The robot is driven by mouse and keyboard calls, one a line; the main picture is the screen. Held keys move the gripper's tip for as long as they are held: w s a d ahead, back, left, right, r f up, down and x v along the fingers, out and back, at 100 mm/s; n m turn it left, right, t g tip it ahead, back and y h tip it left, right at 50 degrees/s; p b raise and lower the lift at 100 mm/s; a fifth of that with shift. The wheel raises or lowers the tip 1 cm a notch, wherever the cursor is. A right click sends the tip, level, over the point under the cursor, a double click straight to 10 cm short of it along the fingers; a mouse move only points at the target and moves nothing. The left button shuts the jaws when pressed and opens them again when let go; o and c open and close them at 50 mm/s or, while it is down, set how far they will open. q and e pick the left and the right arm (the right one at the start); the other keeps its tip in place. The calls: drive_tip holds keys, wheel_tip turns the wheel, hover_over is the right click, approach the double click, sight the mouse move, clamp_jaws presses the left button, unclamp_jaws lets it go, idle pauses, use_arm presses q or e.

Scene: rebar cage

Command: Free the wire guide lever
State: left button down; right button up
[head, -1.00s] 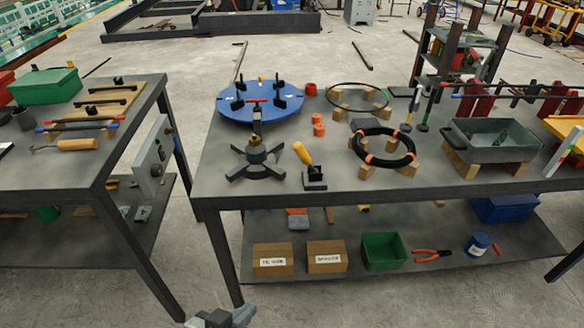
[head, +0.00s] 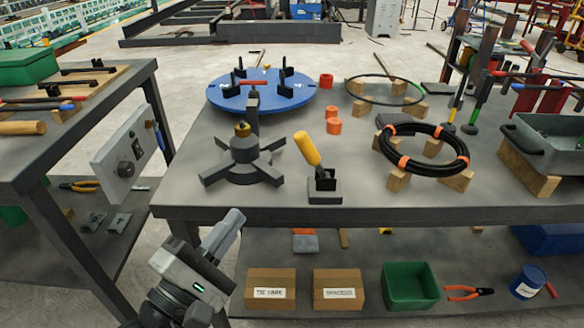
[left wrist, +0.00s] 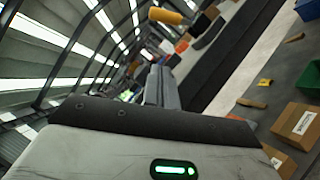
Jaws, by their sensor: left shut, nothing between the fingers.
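The lever with a yellow handle (head: 307,149) stands on a small dark base (head: 324,188) at the front edge of the middle table, tilted up to the left. It may be the wire guide lever; no label shows. Its yellow handle (left wrist: 166,16) also shows at the top of the left wrist view. My left gripper (head: 233,222) is shut and empty, below and left of the lever, in front of the table edge and apart from it. In the left wrist view its fingers (left wrist: 160,88) point away from the camera. My right gripper is not in view.
A dark four-armed hub (head: 243,160) stands left of the lever, with a blue disc (head: 262,92) behind it. A black coil with orange bands (head: 424,148) rests on wooden blocks to the right. The table's front edge (head: 400,215) lies between my gripper and the tabletop.

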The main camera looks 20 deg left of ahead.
use_arm(q)
approach(313, 158)
drive_tip(key=w+a, duration=0.4)
drive_tip(key=a, duration=0.1)
drive_tip(key=w+d, duration=0.1)
drive_tip(key=w+d+r+p, duration=0.1)
drive_tip(key=d, duration=0.1)
drive_tip(key=shift+w+r, duration=0.2)
drive_tip(key=shift+w+d+r, duration=0.15)
drive_tip(key=shift+w+d, duration=0.05)
drive_tip(key=shift+d, duration=0.15)
